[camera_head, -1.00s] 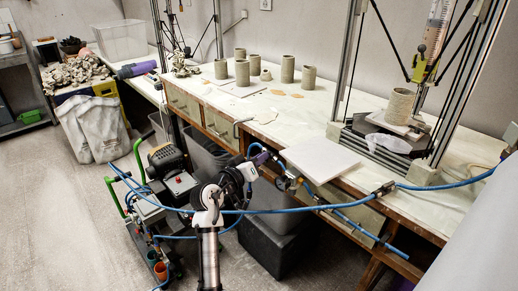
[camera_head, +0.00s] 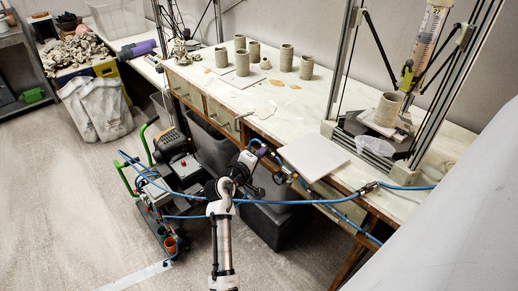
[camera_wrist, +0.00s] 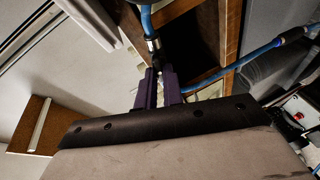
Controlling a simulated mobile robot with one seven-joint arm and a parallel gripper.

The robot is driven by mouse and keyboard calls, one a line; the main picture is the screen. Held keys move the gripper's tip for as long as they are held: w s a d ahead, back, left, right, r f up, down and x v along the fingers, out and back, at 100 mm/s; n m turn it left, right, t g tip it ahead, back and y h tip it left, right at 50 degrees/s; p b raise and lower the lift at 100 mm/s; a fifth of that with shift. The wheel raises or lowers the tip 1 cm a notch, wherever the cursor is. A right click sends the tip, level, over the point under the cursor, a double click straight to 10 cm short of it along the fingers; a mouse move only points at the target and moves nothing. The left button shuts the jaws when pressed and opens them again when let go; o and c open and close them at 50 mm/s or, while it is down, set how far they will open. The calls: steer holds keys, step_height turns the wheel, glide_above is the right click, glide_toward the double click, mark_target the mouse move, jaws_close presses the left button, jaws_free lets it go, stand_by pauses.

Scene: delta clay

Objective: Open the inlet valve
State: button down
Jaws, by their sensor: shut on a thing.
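The inlet valve appears as a small metal and dark fitting (camera_wrist: 154,46) at the end of a blue hose in the wrist view. My gripper's purple fingers (camera_wrist: 158,76) are close together just below it, shut on a part at its lower end. The fingers hide most of that part, so I cannot tell the handle's angle. In the head view my gripper (camera_head: 261,152) is at the front edge of the workbench, beside the blue hose and small fittings.
The workbench (camera_head: 225,98) carries several clay cylinders and a pale square board (camera_head: 313,157). A blue hose (camera_head: 330,201) runs along its front. A compressor cart (camera_head: 170,142) stands at left. A dark bin (camera_head: 262,222) stands under the bench.

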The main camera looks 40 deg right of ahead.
stand_by(0.4)
steer(key=c, duration=1.5)
jaws_free()
steer(key=shift+c, duration=0.2)
steer(key=b+v, duration=0.3)
steer(key=v, duration=1)
steer(key=shift+a+r, duration=0.15)
steer(key=shift+a, duration=0.2)
steer(key=shift+s, duration=0.15)
